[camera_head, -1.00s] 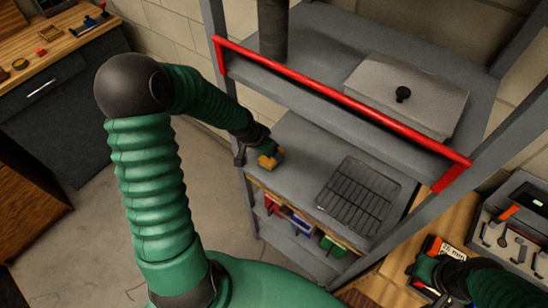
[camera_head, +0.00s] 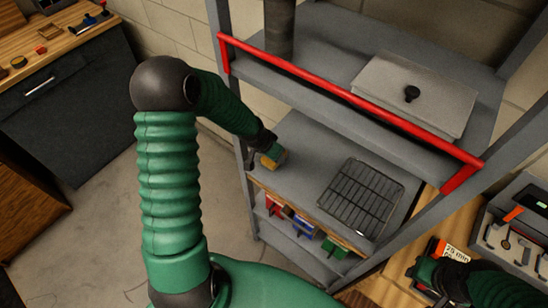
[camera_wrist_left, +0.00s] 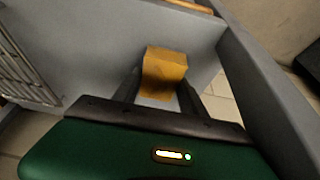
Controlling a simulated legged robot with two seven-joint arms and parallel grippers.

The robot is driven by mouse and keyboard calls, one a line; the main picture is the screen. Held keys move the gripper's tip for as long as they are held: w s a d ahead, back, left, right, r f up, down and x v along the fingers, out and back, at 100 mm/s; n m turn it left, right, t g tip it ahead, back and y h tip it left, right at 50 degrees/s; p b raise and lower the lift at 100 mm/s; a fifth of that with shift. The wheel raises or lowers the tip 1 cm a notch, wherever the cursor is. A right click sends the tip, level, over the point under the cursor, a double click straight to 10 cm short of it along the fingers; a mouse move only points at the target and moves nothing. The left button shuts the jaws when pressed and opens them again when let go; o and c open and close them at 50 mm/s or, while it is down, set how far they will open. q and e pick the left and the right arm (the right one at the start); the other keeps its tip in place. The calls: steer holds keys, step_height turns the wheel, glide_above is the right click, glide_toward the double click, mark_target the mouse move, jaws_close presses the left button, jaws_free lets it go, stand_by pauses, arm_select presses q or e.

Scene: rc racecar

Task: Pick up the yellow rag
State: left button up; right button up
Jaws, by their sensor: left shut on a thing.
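The yellow rag (camera_head: 274,159) is at the left end of the shelf's middle level. In the left wrist view the rag (camera_wrist_left: 165,70) shows as a folded yellow-orange block between the two dark fingers. My left gripper (camera_head: 268,157) is shut on it, and the fingers (camera_wrist_left: 162,88) lie on either side of it. I cannot tell whether the rag still touches the shelf surface. My right gripper (camera_head: 425,280) is at the lower right, by the wooden bench, and its jaws are too dark to read.
A grey shelf unit (camera_head: 310,165) has a red rail (camera_head: 350,97) above the middle level. A wire rack (camera_head: 360,198) lies right of the rag. A grey lidded box (camera_head: 415,92) sits on top. Colored bins (camera_head: 303,224) stand below. A toolbox (camera_head: 515,235) is at right.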

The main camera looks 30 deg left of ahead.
arm_select(q)
steer(key=shift+d, duration=0.1)
arm_select(e)
steer(key=shift+d, duration=0.1)
